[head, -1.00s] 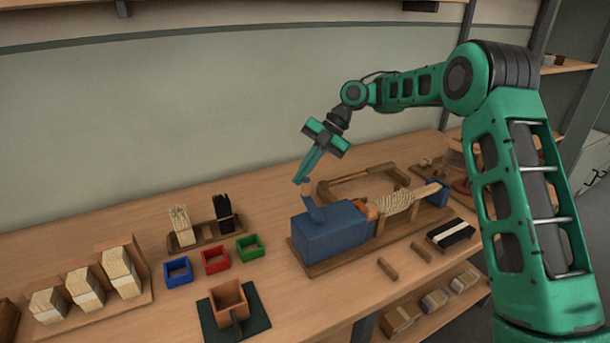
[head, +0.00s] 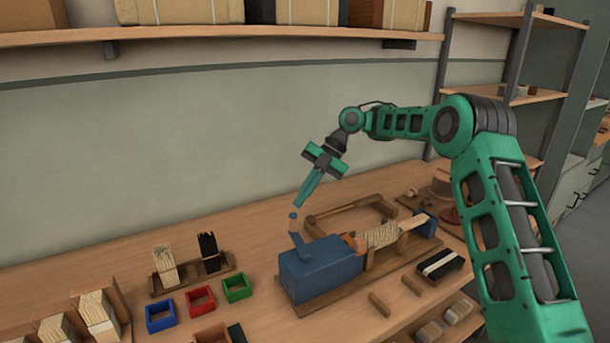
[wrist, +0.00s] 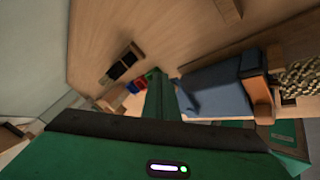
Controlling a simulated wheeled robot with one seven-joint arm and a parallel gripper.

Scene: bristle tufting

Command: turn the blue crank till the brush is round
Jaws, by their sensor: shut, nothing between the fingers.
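The blue crank (head: 299,241) rises from the left end of a blue box (head: 318,270) and ends in a brown knob (head: 292,216). My gripper (head: 300,203) is shut and empty, its tips just above and slightly right of the knob, seemingly apart from it. The brush (head: 382,236), with pale bristles around an orange-brown core, lies to the right of the box; its bristles look blocky rather than evenly round. In the wrist view the blue box (wrist: 222,90) is right of my fingers, and part of the brush (wrist: 300,75) shows at the right edge; the knob is hard to make out there.
A wooden frame (head: 345,212) lies behind the box. Blue (head: 160,316), red (head: 200,299) and green (head: 237,288) trays stand to the left, with bristle bundles (head: 165,265) behind. A shelf hangs above.

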